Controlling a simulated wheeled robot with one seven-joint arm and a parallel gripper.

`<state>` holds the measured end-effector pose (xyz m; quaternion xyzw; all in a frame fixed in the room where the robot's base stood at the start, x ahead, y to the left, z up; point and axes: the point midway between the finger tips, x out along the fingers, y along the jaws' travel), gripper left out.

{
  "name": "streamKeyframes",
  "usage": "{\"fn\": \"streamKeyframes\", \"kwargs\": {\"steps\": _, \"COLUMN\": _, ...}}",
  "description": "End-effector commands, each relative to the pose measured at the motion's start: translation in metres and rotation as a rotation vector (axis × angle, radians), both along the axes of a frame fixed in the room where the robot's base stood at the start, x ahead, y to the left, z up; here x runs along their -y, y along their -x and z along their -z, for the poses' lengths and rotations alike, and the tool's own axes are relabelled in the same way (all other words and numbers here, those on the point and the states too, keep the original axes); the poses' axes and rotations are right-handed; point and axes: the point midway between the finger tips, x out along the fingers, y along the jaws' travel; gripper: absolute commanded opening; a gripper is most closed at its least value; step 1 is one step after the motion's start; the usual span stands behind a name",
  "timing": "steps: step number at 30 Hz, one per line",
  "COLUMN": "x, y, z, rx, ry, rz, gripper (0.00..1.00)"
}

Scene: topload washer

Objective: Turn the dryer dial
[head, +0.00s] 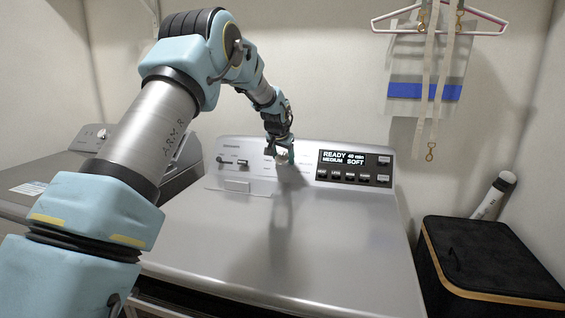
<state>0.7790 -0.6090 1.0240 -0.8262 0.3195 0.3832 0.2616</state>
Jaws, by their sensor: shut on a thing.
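The dryer (330,230) is the light grey machine in the middle of the head view, with an upright control panel at its back. The dial (283,158) is mostly hidden behind my gripper; only a small pale part shows. My gripper (282,154) is at the panel, left of the display, and is shut on the dial. The display (345,158) reads "READY 40 min MEDIUM SOFT". How far the dial is turned cannot be seen.
Small switches (243,165) sit on the panel's left side. A washer (60,185) stands at the left. A black box (490,260) with a tan rim and a white bottle (493,196) are at the right. A hanger (440,18) with straps hangs on the wall. The dryer top is clear.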

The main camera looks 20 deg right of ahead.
Motion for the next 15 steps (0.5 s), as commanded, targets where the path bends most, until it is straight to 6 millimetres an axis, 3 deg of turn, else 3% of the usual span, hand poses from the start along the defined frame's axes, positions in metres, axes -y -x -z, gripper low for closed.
{"fn": "streamKeyframes", "kwargs": {"steps": 15, "x": 0.0023, "y": 0.0027, "z": 0.0039, "rx": 0.247, "ry": -0.299, "rz": 0.303, "gripper": 0.11}}
